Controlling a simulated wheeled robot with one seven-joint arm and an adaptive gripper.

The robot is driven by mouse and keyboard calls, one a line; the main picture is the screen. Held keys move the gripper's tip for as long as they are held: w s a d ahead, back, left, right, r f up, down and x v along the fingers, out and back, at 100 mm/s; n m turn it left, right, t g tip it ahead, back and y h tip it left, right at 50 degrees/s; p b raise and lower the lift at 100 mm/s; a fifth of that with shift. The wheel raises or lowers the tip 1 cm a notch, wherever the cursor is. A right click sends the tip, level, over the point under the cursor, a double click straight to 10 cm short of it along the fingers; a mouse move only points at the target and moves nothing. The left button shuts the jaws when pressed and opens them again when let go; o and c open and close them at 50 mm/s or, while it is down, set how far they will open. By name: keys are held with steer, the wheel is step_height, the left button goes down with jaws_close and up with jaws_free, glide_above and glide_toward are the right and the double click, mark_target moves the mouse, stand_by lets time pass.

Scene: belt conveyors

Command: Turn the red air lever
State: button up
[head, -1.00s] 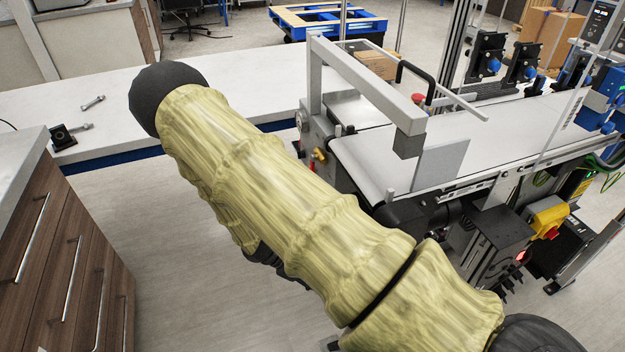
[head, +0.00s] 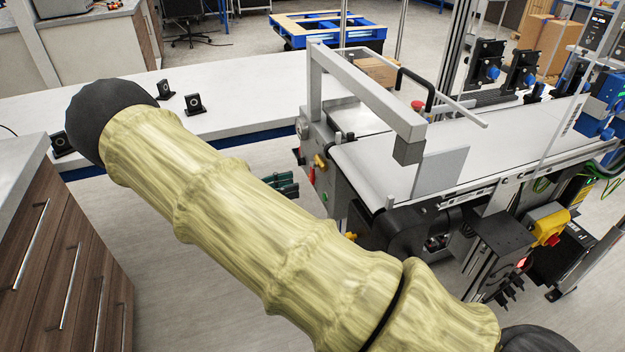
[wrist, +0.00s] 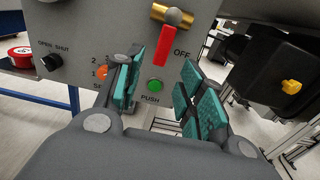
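The red air lever (wrist: 168,48) hangs down from a brass valve (wrist: 172,15) on the grey panel, beside the word OFF, in the wrist view. In the head view the lever (head: 312,175) is a small red spot below the brass valve on the machine's left end. My gripper (wrist: 163,64) is open and empty, with teal pads on both fingers. Its fingertips point at the panel, one on either side of the lever's lower end in the picture; I cannot tell whether they touch it. In the head view its pads (head: 283,185) show just left of the panel, partly behind my arm.
A green push button (wrist: 155,86), a black OPEN/SHUT knob (wrist: 52,62) and an orange selector (wrist: 102,72) share the panel. A black box with a yellow knob (wrist: 291,86) stands at right. The conveyor belt (head: 480,150) extends right. A white bench (head: 230,85) lies behind my arm.

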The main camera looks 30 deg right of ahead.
mark_target(311, 180)
steer(key=p+x, duration=0.1)
steer(key=x, duration=0.6)
steer(key=shift+s+d, duration=0.1)
steer(key=shift+d, duration=0.3)
jaws_close()
